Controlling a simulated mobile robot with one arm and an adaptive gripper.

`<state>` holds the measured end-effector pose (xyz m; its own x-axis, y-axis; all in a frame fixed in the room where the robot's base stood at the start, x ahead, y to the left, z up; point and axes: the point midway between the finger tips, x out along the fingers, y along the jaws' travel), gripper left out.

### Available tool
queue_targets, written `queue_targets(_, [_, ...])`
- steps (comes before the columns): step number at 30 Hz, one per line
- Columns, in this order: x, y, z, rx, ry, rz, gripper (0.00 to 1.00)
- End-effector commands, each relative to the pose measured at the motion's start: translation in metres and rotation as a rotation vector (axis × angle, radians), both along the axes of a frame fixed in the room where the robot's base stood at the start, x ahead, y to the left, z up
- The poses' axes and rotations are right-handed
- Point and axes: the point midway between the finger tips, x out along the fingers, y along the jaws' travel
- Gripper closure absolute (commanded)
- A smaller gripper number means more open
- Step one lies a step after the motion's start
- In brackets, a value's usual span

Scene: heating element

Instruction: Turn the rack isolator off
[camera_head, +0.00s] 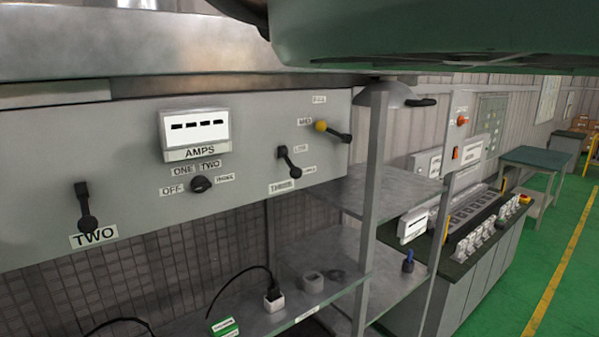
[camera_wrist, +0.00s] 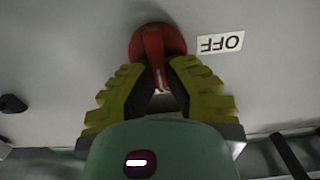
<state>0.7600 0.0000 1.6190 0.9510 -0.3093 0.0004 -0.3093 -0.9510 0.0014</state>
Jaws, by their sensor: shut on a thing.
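The red isolator (camera_wrist: 157,42) shows in the wrist view, a round red base with a raised handle on a grey panel. The handle runs down the picture, between my fingers. My gripper (camera_wrist: 161,82) has its yellow-green fingers closed around the lower part of the handle, one on each side. A white OFF label (camera_wrist: 220,42), upside down in the picture, is on the panel right of the base. The handle does not point at this label. The isolator and my gripper do not show in the head view.
In the head view, a grey panel carries an AMPS meter (camera_head: 194,128), a selector knob (camera_head: 201,184) and black levers, including one by TWO (camera_head: 87,222). Below is a metal shelf (camera_head: 300,300) with small items. Green floor (camera_head: 570,270) is open at the right.

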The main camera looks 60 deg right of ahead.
Motion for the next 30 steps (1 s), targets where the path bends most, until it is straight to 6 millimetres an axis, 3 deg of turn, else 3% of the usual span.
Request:
queue_targets(13, [0.0003, 0.0032, -0.0082, -0.149, 0.043, 0.002, 1.00])
queue_targets(30, [0.0025, 0.0091, -0.0058, -0.638, 0.207, 0.000, 1.00])
